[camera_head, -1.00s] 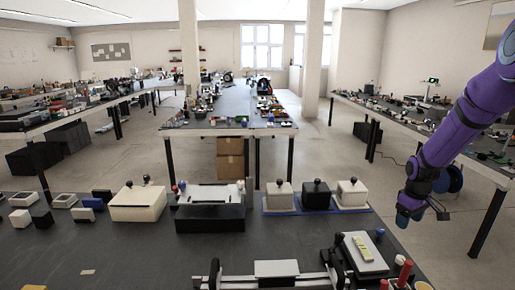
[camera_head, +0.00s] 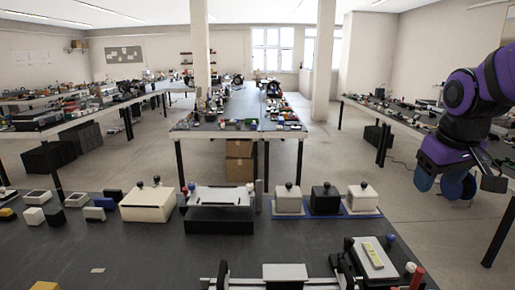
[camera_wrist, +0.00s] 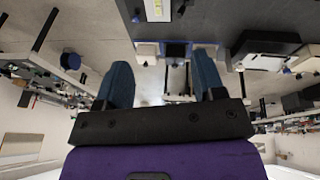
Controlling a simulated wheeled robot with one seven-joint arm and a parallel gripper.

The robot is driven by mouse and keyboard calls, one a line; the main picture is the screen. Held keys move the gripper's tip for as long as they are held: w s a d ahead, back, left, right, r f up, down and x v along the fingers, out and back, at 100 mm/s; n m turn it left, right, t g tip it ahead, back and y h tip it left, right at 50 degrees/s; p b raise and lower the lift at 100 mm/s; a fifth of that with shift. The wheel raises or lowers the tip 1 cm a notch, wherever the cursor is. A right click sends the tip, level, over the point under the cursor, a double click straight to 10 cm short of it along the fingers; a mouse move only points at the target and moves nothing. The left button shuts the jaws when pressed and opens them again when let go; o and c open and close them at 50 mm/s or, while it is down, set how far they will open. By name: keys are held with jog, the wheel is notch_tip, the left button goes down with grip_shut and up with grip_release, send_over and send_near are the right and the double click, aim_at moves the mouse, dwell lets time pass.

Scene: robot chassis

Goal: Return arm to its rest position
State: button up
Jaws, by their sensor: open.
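My purple arm reaches in from the right edge of the head view, folded back. My gripper (camera_head: 441,186), with blue fingers, hangs to the right of the near workbench (camera_head: 140,252) and is clear of it. In the wrist view the two blue fingers of my gripper (camera_wrist: 162,88) stand wide apart with nothing between them. The wrist picture is upside down, with the bench at its top.
The near bench holds a cream box (camera_head: 147,205), a black box with a white top (camera_head: 220,220), several lidded boxes on a blue tray (camera_head: 352,213) and a fixture (camera_head: 284,272). Another table (camera_head: 402,118) stands behind my arm at the right. Open floor lies between the tables.

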jog(key=s+a+r+t, duration=0.1)
jog(key=s+a, duration=0.1)
jog(key=s, duration=0.5)
jog(key=s+a+r+m+y, duration=0.1)
jog(key=s+a+r, duration=0.1)
jog(key=s, duration=0.5)
jog(key=shift+s+a+t, duration=0.4)
jog(key=shift+a, duration=0.05)
